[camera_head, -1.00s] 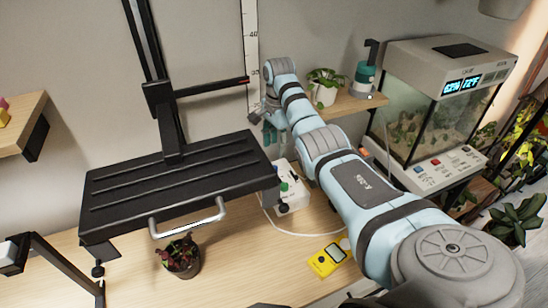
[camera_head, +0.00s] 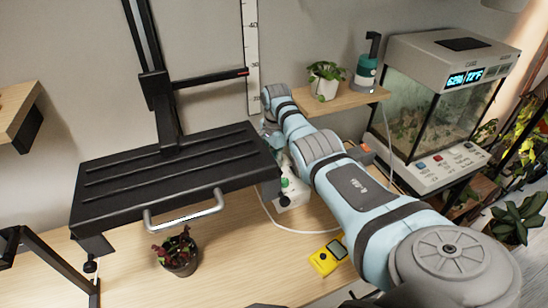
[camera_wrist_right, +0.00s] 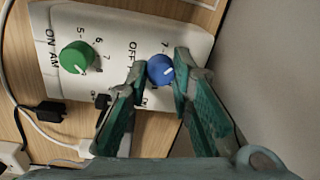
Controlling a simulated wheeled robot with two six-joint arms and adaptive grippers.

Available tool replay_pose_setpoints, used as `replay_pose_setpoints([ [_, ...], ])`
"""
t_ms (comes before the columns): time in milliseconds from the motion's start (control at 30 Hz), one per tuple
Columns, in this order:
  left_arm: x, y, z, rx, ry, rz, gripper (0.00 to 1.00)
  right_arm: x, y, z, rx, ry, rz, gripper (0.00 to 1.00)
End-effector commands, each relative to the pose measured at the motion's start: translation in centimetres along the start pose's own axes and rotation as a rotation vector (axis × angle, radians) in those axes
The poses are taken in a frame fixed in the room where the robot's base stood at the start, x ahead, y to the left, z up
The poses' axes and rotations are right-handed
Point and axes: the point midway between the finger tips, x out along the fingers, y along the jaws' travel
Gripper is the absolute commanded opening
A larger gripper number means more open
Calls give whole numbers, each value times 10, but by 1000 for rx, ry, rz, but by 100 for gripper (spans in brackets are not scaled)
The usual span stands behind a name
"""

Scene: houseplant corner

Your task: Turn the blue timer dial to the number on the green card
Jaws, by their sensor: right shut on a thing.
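The blue timer dial (camera_wrist_right: 160,70) is on a white timer box (camera_wrist_right: 115,25) in the right wrist view. Its white pointer mark points right and slightly up in the picture; a 7 is printed above the dial and OFF to its left. My right gripper (camera_wrist_right: 160,63) has its teal fingers on either side of the blue dial, shut on it. A green dial (camera_wrist_right: 77,57) is on the same box, to the left. In the head view the box (camera_head: 291,197) is partly hidden by my right arm. I cannot make out a green card. My left gripper is out of view.
A black slatted panel (camera_head: 180,178) with a metal handle hangs close left of the box. A potted plant (camera_head: 178,252) and yellow meter (camera_head: 327,258) stand on the wooden table. A terrarium (camera_head: 437,110) is at right. Cables (camera_wrist_right: 35,125) lie beside the box.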

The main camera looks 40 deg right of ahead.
Motion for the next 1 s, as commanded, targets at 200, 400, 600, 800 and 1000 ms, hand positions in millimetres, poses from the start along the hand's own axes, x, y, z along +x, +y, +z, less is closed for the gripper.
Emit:
replay_pose_setpoints([
  [200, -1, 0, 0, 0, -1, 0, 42, 0, 0, 0, -19, -1, 2, 0],
  [400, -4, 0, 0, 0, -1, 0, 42, 0, 1, 0, -91, -5, 3, 0],
  [600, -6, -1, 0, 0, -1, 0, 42, 0, 0, 0, -230, -12, 2, 0],
  [800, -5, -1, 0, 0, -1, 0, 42, 2, 0, 0, -403, -21, 3, 0],
  [1000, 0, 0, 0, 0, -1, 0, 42, 2, 0, 0, -566, -28, 2, 0],
])
